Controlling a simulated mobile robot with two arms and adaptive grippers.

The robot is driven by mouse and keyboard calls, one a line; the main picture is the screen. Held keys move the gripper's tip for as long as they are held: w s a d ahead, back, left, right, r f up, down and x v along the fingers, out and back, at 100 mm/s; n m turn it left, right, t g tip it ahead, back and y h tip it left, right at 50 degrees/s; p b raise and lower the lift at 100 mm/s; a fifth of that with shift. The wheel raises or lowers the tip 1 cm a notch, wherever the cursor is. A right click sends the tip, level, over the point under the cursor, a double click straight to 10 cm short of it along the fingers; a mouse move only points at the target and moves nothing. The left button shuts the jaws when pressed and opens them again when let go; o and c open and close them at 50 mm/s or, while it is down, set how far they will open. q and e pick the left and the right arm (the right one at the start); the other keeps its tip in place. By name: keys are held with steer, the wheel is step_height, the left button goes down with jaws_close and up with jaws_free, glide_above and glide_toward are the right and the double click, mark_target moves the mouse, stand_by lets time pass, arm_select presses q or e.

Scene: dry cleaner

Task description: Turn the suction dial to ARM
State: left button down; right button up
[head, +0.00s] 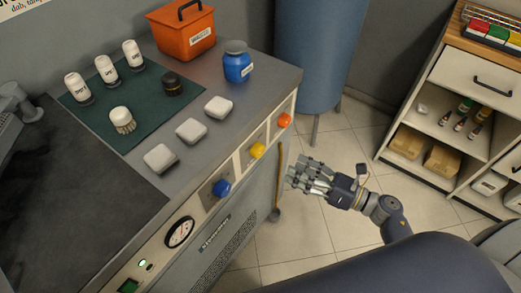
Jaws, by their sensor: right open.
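Three dials sit in a row on the front panel of the grey cabinet: a blue dial (221,188), a yellow dial (258,150) and an orange-red dial (284,121). Their markings are too small to read, so I cannot tell which is the suction dial or where it points. My right gripper (300,175) is open and empty over the floor, to the right of the cabinet front. It is apart from the dials. My left gripper is not in view.
The cabinet top (180,178) holds white bottles, a brush, a dark jar, a blue jar (238,66), white blocks and an orange box (182,34). A round gauge (180,232) sits left of the dials. Shelves (452,100) stand at right. Tiled floor (300,238) lies between.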

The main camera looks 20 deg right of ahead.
mark_target(262, 152)
steer(key=p+x, duration=0.1)
steer(key=x, duration=0.7)
steer(key=shift+w+a+r+p, duration=0.2)
steer(key=shift+a+p, duration=0.1)
steer(key=shift+p, duration=0.1)
steer(key=shift+w+a+f, duration=0.2)
steer(key=shift+w+a, duration=0.3)
steer(key=shift+w, duration=0.05)
steer(key=shift+c, duration=0.6)
steer(key=c, duration=1)
